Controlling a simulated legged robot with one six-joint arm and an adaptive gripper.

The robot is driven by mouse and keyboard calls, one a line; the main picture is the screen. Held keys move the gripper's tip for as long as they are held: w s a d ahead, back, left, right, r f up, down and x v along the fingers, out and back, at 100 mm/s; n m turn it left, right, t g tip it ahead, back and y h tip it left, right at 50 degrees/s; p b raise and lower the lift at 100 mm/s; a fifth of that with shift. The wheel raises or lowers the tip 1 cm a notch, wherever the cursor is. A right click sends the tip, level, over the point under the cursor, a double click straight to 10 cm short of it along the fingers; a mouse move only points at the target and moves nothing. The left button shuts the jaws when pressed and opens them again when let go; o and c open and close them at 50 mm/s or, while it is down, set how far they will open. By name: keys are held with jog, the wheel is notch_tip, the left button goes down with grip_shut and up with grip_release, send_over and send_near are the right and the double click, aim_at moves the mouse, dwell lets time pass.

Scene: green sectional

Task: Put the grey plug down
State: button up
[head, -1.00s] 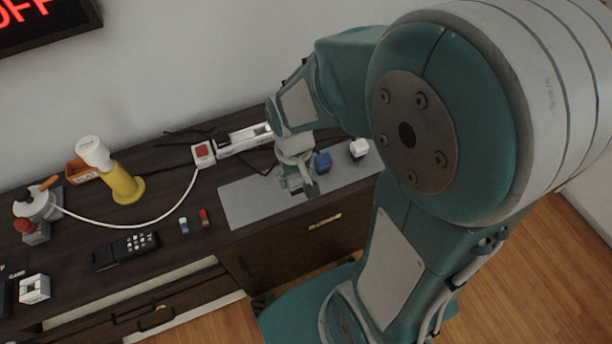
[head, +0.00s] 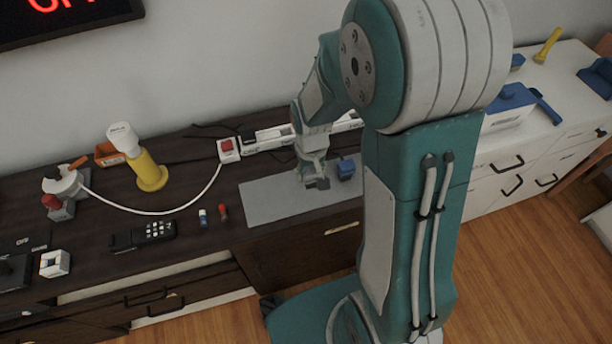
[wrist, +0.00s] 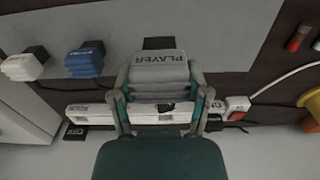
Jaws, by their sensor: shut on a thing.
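My gripper (wrist: 159,73) is shut on the grey plug (wrist: 158,88), which is marked PLAYER, with one finger on each side. The plug's dark end (wrist: 158,43) points away from my palm, over the grey mat (wrist: 225,42). I cannot tell whether it touches the mat. In the head view my gripper (head: 316,181) is low over the mat (head: 268,204), left of the blue plug (head: 345,168); the grey plug is hard to make out there. The blue plug also shows in the wrist view (wrist: 84,64), beside a white plug (wrist: 20,67).
A white power strip (head: 272,137) with a red switch (head: 227,146) lies behind the mat. Left of the mat are two small bottle-like things (head: 223,213), a black keypad device (head: 155,231) and a yellow lamp-like object (head: 149,173). The mat's left part is clear.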

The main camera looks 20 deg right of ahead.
jog(key=w+f, duration=0.3)
jog(key=f, duration=0.1)
jog(key=shift+w+f, duration=0.2)
jog(key=shift+w, duration=0.15)
jog(key=shift+w+f, duration=0.15)
jog(key=shift+f, duration=1.55)
jog(key=shift+f, duration=0.1)
jog(key=o, duration=1.1)
jog(key=shift+o, duration=0.2)
send_near(306, 171)
jog(key=w+f, duration=0.1)
jog(key=f, duration=0.1)
jog(key=w+f, duration=0.1)
jog(key=f, duration=0.1)
jog(key=w+d+f, duration=0.1)
jog(key=w+f, duration=0.1)
jog(key=f, duration=0.1)
jog(key=s+r+t, duration=0.5)
jog(key=s+r, duration=1.2)
jog(key=r, duration=0.1)
jog(key=shift+s+r+t, duration=0.3)
jog(key=shift+s+r, duration=0.05)
